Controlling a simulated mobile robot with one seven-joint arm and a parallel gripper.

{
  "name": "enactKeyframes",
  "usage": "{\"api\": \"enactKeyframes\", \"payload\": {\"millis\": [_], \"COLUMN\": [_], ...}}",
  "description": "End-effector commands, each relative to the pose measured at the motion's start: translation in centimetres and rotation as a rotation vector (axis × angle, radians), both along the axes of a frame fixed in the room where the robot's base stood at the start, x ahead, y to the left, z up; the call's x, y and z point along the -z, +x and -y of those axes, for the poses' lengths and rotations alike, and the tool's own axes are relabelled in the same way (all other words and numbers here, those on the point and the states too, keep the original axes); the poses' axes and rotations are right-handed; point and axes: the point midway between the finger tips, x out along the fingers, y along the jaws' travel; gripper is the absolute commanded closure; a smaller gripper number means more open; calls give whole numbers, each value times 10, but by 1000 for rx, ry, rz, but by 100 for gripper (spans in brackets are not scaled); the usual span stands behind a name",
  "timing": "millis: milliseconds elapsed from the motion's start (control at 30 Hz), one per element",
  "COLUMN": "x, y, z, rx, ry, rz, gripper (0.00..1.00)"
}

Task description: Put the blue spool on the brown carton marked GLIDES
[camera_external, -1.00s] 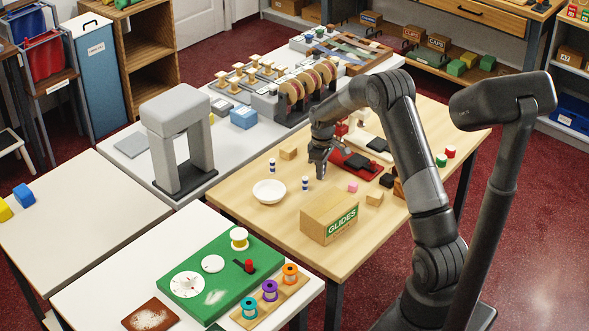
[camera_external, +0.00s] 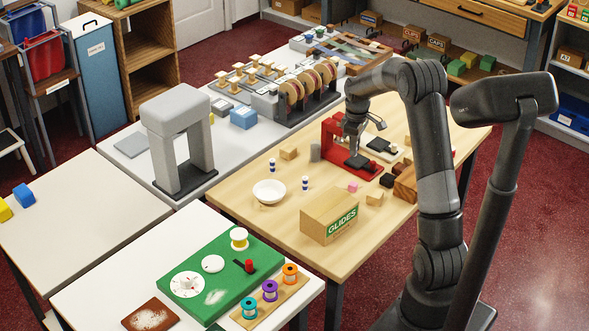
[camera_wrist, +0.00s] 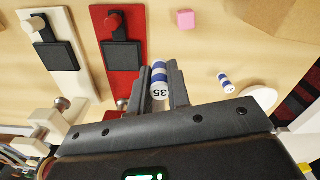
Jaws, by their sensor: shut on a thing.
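My gripper (camera_external: 353,150) is over the red stand on the wooden table. In the wrist view its fingers (camera_wrist: 160,86) are shut on a blue-and-white banded spool (camera_wrist: 159,76) marked 35. I cannot make this spool out in the external view. The brown carton marked GLIDES (camera_external: 329,214) stands near the table's front edge, to the left and nearer the camera than my gripper. Its top is bare. Two similar banded pieces stand on the table, one behind the white dish (camera_external: 272,165) and one right of it (camera_external: 305,183).
The white dish (camera_external: 269,192) lies left of the carton. A red stand (camera_external: 350,162) and a pale stand (camera_external: 383,146) with black pads are below my gripper. A pink cube (camera_external: 352,187), a wooden block (camera_external: 375,198) and a grey upright piece (camera_external: 315,152) stand nearby.

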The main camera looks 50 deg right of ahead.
Motion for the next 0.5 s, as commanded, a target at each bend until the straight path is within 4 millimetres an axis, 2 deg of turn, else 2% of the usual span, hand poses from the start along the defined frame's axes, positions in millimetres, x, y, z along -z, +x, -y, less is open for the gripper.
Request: {"api": "enactKeyframes", "payload": {"millis": [100,233,367,500], "x": [-8,-20,-38,-59], "y": [-9,-20,-37,-62], "z": [5,-2,-23,-50], "rx": [1,-2,-2,1], "ry": [-1,-5,-12,-17], "rz": [1,-1,-5,-6], "gripper": [100,100,100,100]}}
